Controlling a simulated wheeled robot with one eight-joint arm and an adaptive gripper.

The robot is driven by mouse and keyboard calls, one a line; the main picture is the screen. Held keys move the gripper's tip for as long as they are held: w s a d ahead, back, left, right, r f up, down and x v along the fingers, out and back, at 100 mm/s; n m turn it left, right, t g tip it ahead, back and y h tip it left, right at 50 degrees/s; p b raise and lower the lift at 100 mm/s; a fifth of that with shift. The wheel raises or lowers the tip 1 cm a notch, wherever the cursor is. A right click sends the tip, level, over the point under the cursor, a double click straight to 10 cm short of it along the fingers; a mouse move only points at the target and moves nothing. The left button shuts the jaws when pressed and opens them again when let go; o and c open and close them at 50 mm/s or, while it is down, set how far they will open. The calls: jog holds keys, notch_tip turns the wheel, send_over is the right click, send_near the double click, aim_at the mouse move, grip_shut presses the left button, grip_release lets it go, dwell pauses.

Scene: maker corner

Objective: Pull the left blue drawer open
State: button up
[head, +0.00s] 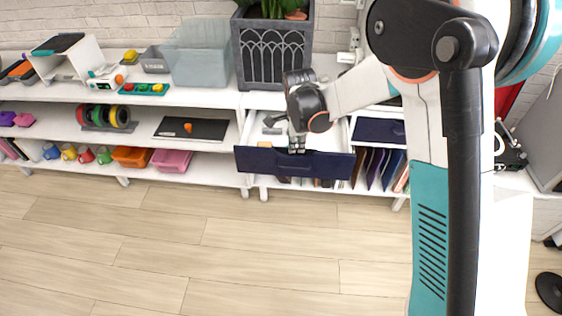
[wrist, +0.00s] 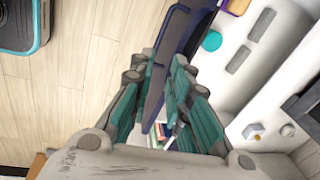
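The left blue drawer (head: 262,161) stands pulled out from the white shelf unit in the head view. Its dark blue front is well forward of the shelf, and its light interior shows behind it. My gripper (head: 297,148) reaches down over the top edge of this front, near its middle. In the wrist view the blue front (wrist: 160,75) runs between the two fingers of my gripper (wrist: 163,65), which are close against it on both sides. The right blue drawer (head: 379,131) is shut.
A dark planter (head: 272,50) and a clear bin (head: 197,55) stand on the shelf top. Cups, trays and spools (head: 103,116) fill the shelves at left. Upright folders (head: 378,168) stand below the right drawer. The wooden floor (head: 200,240) in front is clear.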

jog(key=m, duration=0.2)
jog(key=b, duration=0.5)
send_near(295, 168)
jog(key=f, duration=0.2)
jog(key=w+f, duration=0.1)
jog(key=f, duration=0.4)
jog(key=shift+w+f, duration=0.25)
jog(key=shift+w, duration=0.05)
grip_shut()
